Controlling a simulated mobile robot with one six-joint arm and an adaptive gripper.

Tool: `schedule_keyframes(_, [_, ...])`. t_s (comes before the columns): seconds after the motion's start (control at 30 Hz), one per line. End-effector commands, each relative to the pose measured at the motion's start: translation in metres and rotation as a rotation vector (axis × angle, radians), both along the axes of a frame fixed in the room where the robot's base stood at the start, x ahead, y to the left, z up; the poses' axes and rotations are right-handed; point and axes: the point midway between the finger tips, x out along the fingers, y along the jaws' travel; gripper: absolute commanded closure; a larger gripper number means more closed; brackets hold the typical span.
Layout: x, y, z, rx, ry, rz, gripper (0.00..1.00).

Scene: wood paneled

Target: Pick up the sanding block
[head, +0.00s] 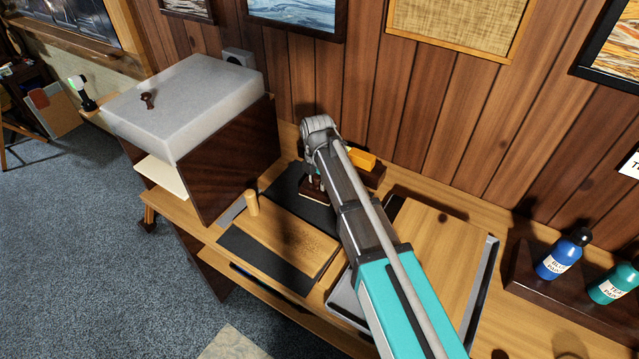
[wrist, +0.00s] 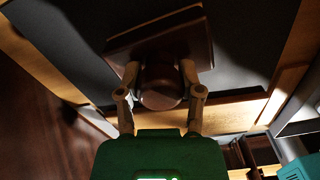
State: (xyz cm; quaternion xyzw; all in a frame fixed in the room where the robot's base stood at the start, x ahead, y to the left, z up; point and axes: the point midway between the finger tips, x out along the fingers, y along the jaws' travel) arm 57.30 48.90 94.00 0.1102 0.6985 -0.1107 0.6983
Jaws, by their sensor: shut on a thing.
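The sanding block (wrist: 192,50) is a dark brown flat block with a round knob on top. In the wrist view my gripper (wrist: 160,82) has one finger on each side of the knob and is shut on it. In the head view the sanding block (head: 311,188) shows in part below the wrist, over the dark mat, and my gripper (head: 317,174) is mostly hidden by my arm. I cannot tell whether the block touches the mat or is slightly above it.
The dark mat (head: 240,247) carries a wooden board (head: 290,240) with an upright peg. A yellow-orange block (head: 361,159) sits close behind my arm. A cabinet (head: 235,165) stands left. Blue (head: 563,255) and teal (head: 614,284) bottles stand right, and the paneled wall is behind.

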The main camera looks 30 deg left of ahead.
Motion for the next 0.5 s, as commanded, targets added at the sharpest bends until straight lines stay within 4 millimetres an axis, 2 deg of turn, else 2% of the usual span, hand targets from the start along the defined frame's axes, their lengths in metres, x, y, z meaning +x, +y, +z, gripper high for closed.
schedule_keyframes(0.27, [0.0,0.0,0.014,0.0,0.0,0.0,1.0])
schedule_keyframes(0.5, [0.0,0.0,0.036,0.0,0.0,0.0,1.0])
